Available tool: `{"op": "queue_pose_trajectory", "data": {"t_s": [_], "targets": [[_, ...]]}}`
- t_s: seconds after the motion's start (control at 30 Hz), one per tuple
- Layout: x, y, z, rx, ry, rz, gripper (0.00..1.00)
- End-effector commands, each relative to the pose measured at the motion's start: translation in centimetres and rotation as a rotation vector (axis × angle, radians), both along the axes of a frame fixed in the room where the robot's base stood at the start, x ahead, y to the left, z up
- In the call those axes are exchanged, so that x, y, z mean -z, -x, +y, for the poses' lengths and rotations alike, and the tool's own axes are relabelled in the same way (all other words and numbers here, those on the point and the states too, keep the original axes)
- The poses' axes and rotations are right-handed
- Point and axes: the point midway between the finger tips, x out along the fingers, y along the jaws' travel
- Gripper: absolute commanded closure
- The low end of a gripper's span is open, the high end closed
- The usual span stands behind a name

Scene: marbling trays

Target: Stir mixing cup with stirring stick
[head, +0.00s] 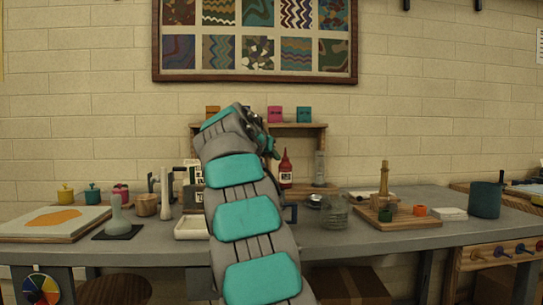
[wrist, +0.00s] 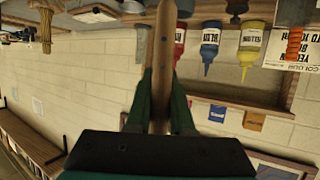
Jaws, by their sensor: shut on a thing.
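My gripper (wrist: 160,84) is shut on a pale wooden stick (wrist: 164,48), which passes between its two green fingers in the wrist view. The stick's far end runs out of the top of that view. Which vessel is the mixing cup is not certain: a clear glass jar (head: 335,210) stands on the bench just right of my arm, and a dark teal cup (head: 486,200) stands farther right. The stick is in the air, with no vessel visible around it.
A wooden board (head: 396,222) with small pieces lies right of the glass jar. A red bottle (head: 285,170) stands behind my arm near a wooden shelf (head: 318,128). A tray with an orange patch (head: 50,222) lies at left. The wrist view is upside down and shows several bottles.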

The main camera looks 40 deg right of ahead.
Motion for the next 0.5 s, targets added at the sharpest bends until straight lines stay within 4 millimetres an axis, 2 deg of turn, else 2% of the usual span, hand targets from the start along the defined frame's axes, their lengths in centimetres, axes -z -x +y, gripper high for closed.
{"op": "queue_pose_trajectory", "data": {"t_s": [0.5], "targets": [[4.5, 0.0, 0.0, 0.0, 0.0, -0.001, 1.0]]}}
